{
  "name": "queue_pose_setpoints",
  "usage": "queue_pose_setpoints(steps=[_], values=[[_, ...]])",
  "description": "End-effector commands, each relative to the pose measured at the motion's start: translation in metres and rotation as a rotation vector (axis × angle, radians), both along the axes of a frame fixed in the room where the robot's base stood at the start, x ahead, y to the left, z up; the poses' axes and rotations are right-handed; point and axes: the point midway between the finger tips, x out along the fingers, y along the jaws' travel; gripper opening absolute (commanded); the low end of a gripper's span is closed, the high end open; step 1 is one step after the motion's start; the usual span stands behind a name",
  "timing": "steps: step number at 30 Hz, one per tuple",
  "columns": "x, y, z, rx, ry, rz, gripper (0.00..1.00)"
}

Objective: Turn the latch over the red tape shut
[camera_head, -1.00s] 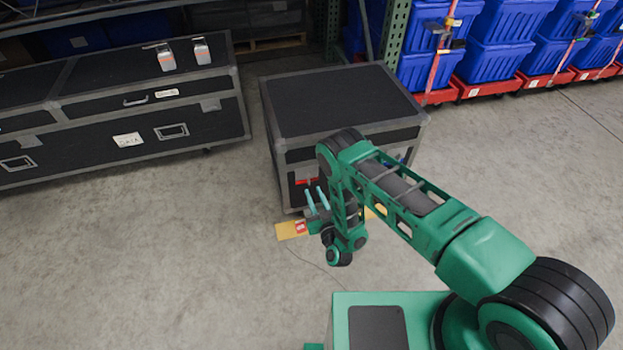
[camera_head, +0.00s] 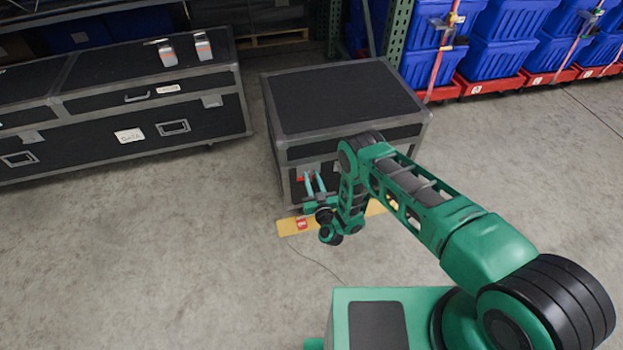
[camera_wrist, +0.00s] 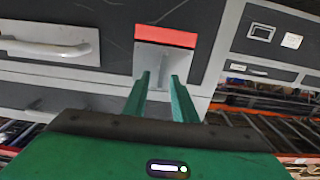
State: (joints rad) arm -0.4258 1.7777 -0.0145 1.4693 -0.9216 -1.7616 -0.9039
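The black case (camera_head: 340,100) with grey edging stands in front of me. The red tape (camera_wrist: 165,36) is a strip on its front face, partly showing left of my fingers in the head view (camera_head: 300,178). The grey metal latch (camera_wrist: 160,58) is directly below the tape in the wrist view; its lower part lies between and behind my fingertips. My gripper (camera_wrist: 160,77) has its two green fingers apart, pointing at the latch. It also shows low at the case front in the head view (camera_head: 314,176). I cannot tell whether the fingers touch the latch.
A pale handle (camera_wrist: 45,48) is left of the latch in the wrist view. A yellow floor strip (camera_head: 288,226) lies before the case. A long black case (camera_head: 100,110) stands left, with two small devices on top. Blue totes (camera_head: 490,60) are at back right. The front-left floor is clear.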

Motion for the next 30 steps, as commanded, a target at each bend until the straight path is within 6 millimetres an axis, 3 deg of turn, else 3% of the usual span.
queue_pose_setpoints(steps=[11,15,30], values=[[0.0054,0.0018,0.0001,-0.001,0.000,0.001,0.25],[0.0053,0.0017,0.0001,0.000,0.000,0.001,0.00],[0.0052,0.0008,-0.0002,0.039,0.012,0.000,0.00]])
